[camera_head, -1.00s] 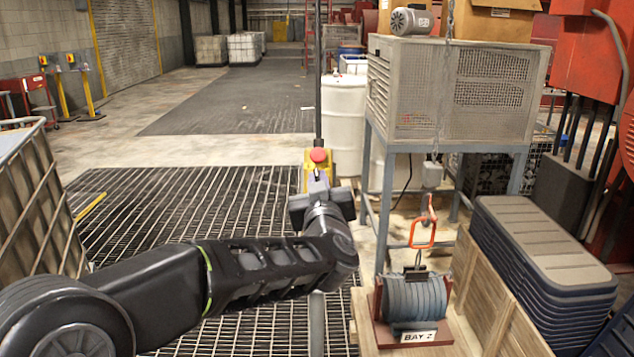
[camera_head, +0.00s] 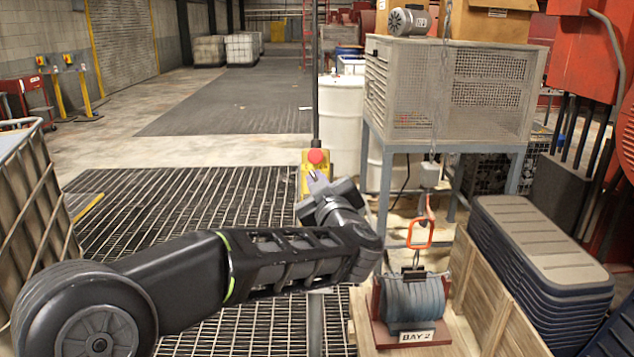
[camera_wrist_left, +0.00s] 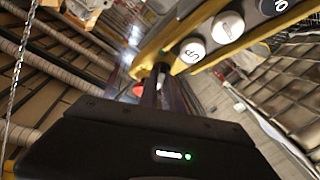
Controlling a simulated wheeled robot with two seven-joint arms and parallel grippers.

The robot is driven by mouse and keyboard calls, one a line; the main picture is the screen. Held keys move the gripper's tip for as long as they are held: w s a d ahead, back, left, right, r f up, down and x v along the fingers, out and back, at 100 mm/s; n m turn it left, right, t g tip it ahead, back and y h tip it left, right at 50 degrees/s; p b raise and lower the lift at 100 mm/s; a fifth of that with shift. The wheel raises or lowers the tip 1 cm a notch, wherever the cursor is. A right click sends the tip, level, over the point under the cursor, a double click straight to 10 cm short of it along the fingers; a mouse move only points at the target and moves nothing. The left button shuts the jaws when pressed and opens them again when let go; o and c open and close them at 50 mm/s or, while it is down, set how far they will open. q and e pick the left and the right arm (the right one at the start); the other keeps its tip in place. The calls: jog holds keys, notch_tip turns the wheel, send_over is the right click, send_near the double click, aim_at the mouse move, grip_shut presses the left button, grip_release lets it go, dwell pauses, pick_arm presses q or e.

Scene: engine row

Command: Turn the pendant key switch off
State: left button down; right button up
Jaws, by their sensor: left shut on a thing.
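The yellow pendant (camera_head: 307,175) hangs on a dark vertical pole or cable, with a red mushroom button (camera_head: 315,157) near its top. My left gripper (camera_head: 318,180) is at the pendant's front, just below the red button, with its wrist tilted. In the left wrist view the pendant (camera_wrist_left: 180,50) runs across the top, with round pale buttons (camera_wrist_left: 228,27), one reading UP. There the gripper fingers (camera_wrist_left: 157,80) are close together at the pendant's face, shut on the key switch's key. The key itself is hidden between the fingers, so its angle cannot be read.
A caged grey unit (camera_head: 455,90) on legs stands right of the pendant. A chain with an orange hook loop (camera_head: 420,233) hangs above a grey coil (camera_head: 413,300) marked BAY 2. Stacked dark lids (camera_head: 540,245) are at right, a caged tank (camera_head: 35,215) at left.

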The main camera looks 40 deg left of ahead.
pick_arm(q)
jog(key=c, duration=1.5)
grip_release()
jog(key=b+v, duration=0.1)
jog(key=v, duration=0.7)
jog(key=shift+a+b, duration=0.1)
jog(key=shift+b, duration=0.3)
